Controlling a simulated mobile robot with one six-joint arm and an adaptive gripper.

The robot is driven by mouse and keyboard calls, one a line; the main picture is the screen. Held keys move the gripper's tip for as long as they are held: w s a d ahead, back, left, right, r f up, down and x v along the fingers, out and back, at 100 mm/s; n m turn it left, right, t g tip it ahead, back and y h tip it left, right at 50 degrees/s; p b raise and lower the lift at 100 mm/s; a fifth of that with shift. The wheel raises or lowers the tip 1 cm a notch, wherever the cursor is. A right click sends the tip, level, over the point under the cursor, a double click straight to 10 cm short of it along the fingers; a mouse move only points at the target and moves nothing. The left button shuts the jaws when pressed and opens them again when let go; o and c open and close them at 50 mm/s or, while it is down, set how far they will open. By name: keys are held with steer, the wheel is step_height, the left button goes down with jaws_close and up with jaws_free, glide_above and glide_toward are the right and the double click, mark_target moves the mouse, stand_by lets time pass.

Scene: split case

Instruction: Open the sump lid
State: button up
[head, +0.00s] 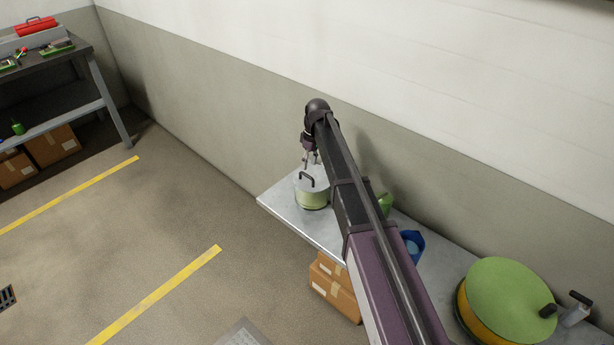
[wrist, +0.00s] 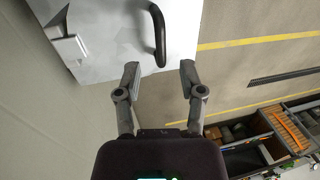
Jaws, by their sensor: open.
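A round pot (head: 311,201) with a pale green body stands near the left end of a grey bench. Its light grey lid (head: 318,186) lies on top and has a dark arched handle (head: 307,180). The pictures carry no label that marks it as the sump. My gripper (head: 311,160) is just behind and above the lid in the head view. In the wrist view my gripper (wrist: 159,76) is open and empty, and a dark curved handle (wrist: 160,36) is ahead of the gap between the fingers, not between them.
The bench (head: 279,199) runs along the wall. My arm partly hides a green item (head: 385,203) and a blue container (head: 413,243). A green-topped orange drum (head: 508,297) stands at the right. Cardboard boxes (head: 335,289) sit below. Open floor lies to the left.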

mark_target(307, 171)
steer(key=shift+s+a+f+b, duration=0.15)
steer(key=shift+f+b, duration=0.65)
steer(key=shift+f, duration=0.15)
steer(key=shift+s+a+f+b, duration=0.1)
steer(key=shift+f+b, duration=0.65)
steer(key=shift+f, duration=0.15)
jaws_close()
steer(key=shift+a, duration=0.15)
steer(key=shift+r, duration=0.15)
